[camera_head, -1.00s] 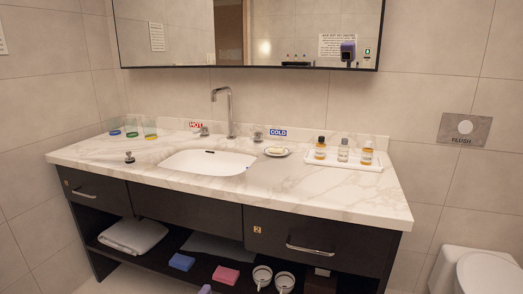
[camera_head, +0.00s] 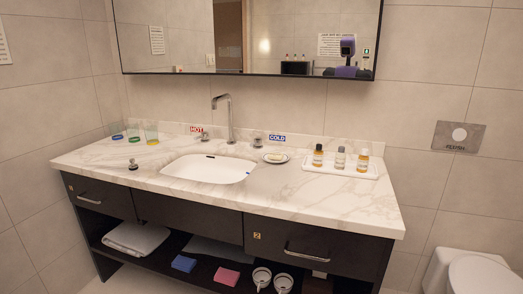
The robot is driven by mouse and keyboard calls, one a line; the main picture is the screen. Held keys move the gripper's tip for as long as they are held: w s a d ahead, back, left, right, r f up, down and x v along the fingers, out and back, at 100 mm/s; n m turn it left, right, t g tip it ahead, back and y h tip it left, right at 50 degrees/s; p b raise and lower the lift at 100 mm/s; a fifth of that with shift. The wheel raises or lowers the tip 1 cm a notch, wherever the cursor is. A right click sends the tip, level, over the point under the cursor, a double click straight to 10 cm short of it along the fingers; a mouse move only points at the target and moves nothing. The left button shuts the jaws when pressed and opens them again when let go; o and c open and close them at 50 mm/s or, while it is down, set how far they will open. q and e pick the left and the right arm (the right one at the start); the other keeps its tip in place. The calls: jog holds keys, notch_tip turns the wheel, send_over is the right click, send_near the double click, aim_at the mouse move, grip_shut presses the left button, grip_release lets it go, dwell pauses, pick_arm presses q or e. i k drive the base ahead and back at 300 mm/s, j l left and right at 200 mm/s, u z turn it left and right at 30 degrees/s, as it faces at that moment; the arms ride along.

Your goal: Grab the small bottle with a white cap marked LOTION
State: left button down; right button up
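Three small bottles stand upright on a white tray (camera_head: 313,168) at the right end of the counter. The left bottle (camera_head: 318,157) is amber with a dark cap. The right bottle (camera_head: 363,162) is amber-orange with a light band near the top. The labels are too small to read, so I cannot tell which one says LOTION. Neither of my grippers is in view.
The marble counter (camera_head: 330,205) is clear in front of the tray. A soap dish (camera_head: 275,158), faucet (camera_head: 230,118) and sink (camera_head: 210,170) lie left of it. Several glasses (camera_head: 133,133) stand at the far left. A toilet (camera_head: 475,275) is at lower right.

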aim_at(364, 159)
jog(key=i+l+z, duration=0.1)
jog(key=i+z, duration=0.2)
jog(key=i, duration=0.15)
jog(key=i+z, duration=0.3)
jog(key=i, duration=0.15)
